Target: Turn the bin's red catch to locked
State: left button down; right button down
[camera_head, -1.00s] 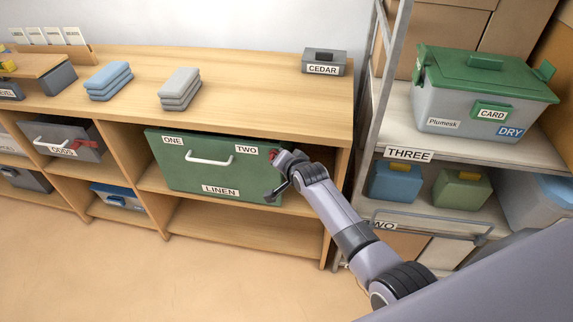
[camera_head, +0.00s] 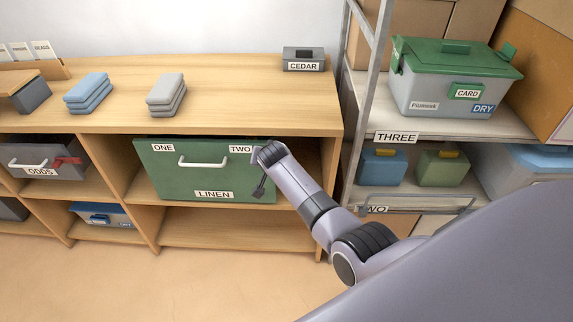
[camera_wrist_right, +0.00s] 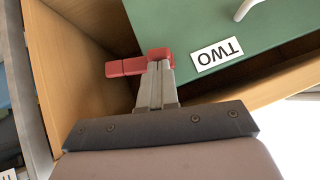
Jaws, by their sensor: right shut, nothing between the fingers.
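The green LINEN bin (camera_head: 200,178) sits in the upper middle compartment, with a white handle and labels ONE and TWO. Its red catch (camera_wrist_right: 125,67) is at the bin's TWO corner in the right wrist view, which shows the label upside down. The catch lies sideways, its arm reaching past the bin's edge over the gap by the compartment wall. My right gripper (camera_wrist_right: 157,66) is shut and empty, its fingertips at the catch's pivot end; contact is unclear. In the head view my right gripper (camera_head: 261,153) hides the catch. My left gripper is not in view.
The ODDS bin (camera_head: 40,160) with another red catch (camera_head: 68,161) stands to the left. A metal rack (camera_head: 361,115) rises close to the right of my arm. The compartment below the LINEN bin (camera_head: 205,228) is empty.

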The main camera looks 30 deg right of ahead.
jog(key=shift+d+r, duration=0.1)
jog(key=shift+d, duration=0.05)
jog(key=shift+r+p, duration=0.75)
jog(key=shift+p, duration=0.05)
jog(key=w+d+r+p+v, duration=0.1)
jog(key=p+v, duration=0.3)
jog(key=v, duration=0.9)
jog(key=shift+w+d+r+p, duration=0.25)
jog(key=shift+r+p, duration=0.1)
jog(key=shift+r, duration=0.1)
